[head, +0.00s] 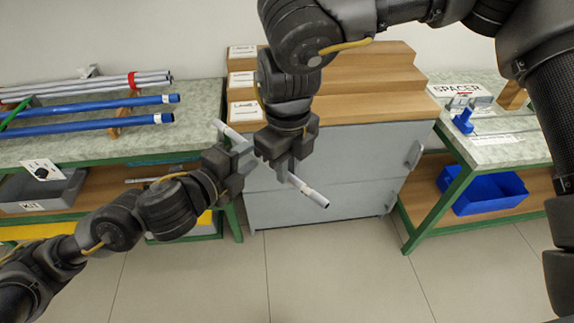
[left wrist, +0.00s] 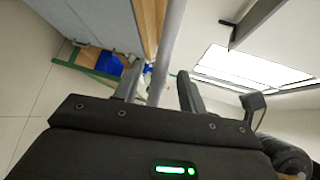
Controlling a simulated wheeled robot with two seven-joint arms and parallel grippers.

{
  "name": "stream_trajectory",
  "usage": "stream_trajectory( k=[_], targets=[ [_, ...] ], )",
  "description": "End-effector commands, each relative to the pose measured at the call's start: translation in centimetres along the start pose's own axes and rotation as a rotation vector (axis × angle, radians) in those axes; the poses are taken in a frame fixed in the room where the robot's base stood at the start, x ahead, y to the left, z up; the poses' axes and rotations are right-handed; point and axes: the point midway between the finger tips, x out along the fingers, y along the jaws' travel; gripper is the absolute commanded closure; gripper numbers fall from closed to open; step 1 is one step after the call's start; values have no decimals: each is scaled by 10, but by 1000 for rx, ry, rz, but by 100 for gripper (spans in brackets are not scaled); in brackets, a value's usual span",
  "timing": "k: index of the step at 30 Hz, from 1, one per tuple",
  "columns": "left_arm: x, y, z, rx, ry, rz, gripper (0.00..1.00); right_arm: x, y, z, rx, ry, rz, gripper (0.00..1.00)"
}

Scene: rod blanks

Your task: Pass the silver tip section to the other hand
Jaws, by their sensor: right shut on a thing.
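The silver tip section (head: 310,192) is a thin grey rod with pale bands near its ends. It is in the air in front of the grey cabinet, slanting from upper left to lower right in the head view. My right gripper (head: 283,172) is shut on it near its middle. My left gripper (head: 244,154) is close beside the right one, toward the rod's upper-left end. In the left wrist view the rod (left wrist: 171,45) passes between the left fingers (left wrist: 160,88), which stand apart with gaps on both sides. The grippers hide the rod's middle in the head view.
A stepped wooden rack (head: 350,80) with labels stands on a grey cabinet (head: 345,165) behind the grippers. The left bench (head: 60,145) holds silver and blue tubes (head: 130,122). The right bench (head: 505,150) has a blue part and a blue bin (head: 483,195) below. The front floor is clear.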

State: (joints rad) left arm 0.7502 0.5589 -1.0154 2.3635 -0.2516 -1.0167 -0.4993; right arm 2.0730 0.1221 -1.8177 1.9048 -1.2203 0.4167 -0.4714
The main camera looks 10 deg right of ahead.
Motion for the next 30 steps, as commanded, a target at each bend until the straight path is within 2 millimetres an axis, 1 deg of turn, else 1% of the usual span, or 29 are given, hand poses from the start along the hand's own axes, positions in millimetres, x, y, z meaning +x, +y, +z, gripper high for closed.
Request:
stream_trajectory(
  k=[8, 11, 13, 17, 24, 30],
  targets=[
    [0, 0, 1, -1, -4, 0, 59, 0, 0, 0, 0, 0, 0, 100],
    [-3, -1, 7, -4, -24, 1, 59, 0, 0, 0, 0, 0, 0, 100],
    [-6, -2, 14, -10, -49, 1, 59, 0, 0, 0, 0, 0, 0, 100],
    [-15, -5, 34, -28, -124, 5, 59, 0, 0, 0, 0, 0, 0, 100],
    [-34, -13, 80, -71, -294, 9, 59, 0, 0, 0, 0, 0, 0, 100],
    [-50, -18, 114, -100, -422, 15, 59, 0, 0, 0, 0, 0, 0, 100]
  ],
)
